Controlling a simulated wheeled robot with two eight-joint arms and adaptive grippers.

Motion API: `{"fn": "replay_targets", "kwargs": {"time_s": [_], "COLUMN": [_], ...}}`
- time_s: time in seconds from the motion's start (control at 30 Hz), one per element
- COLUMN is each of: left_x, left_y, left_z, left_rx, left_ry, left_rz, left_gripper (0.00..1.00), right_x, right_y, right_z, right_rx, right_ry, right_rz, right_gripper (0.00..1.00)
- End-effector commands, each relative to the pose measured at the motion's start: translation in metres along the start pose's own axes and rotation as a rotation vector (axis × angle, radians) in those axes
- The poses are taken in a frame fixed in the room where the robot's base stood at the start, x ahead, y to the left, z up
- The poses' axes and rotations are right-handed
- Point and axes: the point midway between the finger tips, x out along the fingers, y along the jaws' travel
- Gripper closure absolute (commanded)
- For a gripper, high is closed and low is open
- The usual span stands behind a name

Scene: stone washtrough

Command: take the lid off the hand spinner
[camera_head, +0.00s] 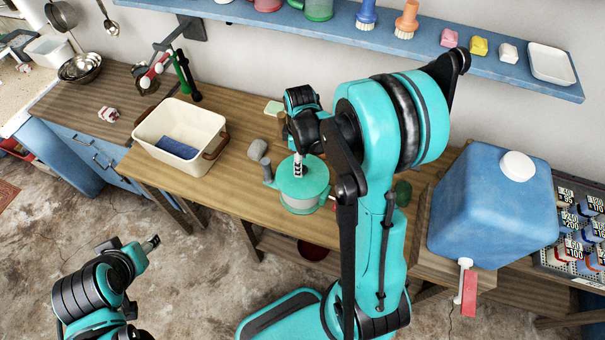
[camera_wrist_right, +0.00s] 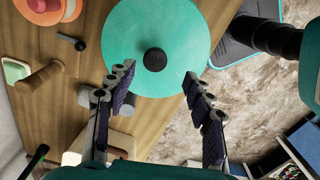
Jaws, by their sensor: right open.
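The hand spinner (camera_head: 302,196) stands on the wooden bench, a clear-sided bowl with its round teal lid (camera_head: 312,172) on top. In the right wrist view the lid (camera_wrist_right: 180,25) fills the upper middle, with a dark round knob (camera_wrist_right: 154,60) at its centre. My right gripper (camera_wrist_right: 157,78) is open, its two fingers spread either side of the knob and apart from it. In the head view the right gripper (camera_head: 298,167) is over the lid, partly hidden by my arm. My left gripper (camera_head: 151,243) is away at the lower left over the floor; its finger gap is unclear.
A cream tub (camera_head: 180,127) with a blue cloth stands left of the spinner. A blue water container (camera_head: 492,205) is at the right. A blue shelf (camera_head: 400,42) runs along the wall above. A wooden-handled tool (camera_wrist_right: 38,77) lies near the spinner.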

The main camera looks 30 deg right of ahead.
Motion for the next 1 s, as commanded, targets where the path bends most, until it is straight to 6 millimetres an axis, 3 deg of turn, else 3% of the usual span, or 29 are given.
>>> {"fn": "replay_targets", "kwargs": {"time_s": [0.33,0.67,0.87,1.0], "left_x": [0.009,0.009,0.009,0.009], "left_y": [0.000,0.000,0.000,0.000], "left_z": [0.007,0.007,0.007,0.007], "left_rx": [0.000,0.000,0.000,0.000], "left_ry": [0.000,0.000,0.000,0.000], "left_rz": [0.000,0.000,0.000,0.000], "left_gripper": [0.51,0.51,0.51,0.51], "right_x": [0.049,0.056,0.055,0.055], "right_y": [0.008,0.008,0.008,0.008], "right_z": [0.004,0.004,0.004,0.004], "right_rx": [0.001,0.002,0.002,0.002], "right_ry": [0.001,0.001,0.001,0.001], "right_rz": [0.001,0.002,0.002,0.002], "right_gripper": [0.48,0.48,1.00,1.00]}}
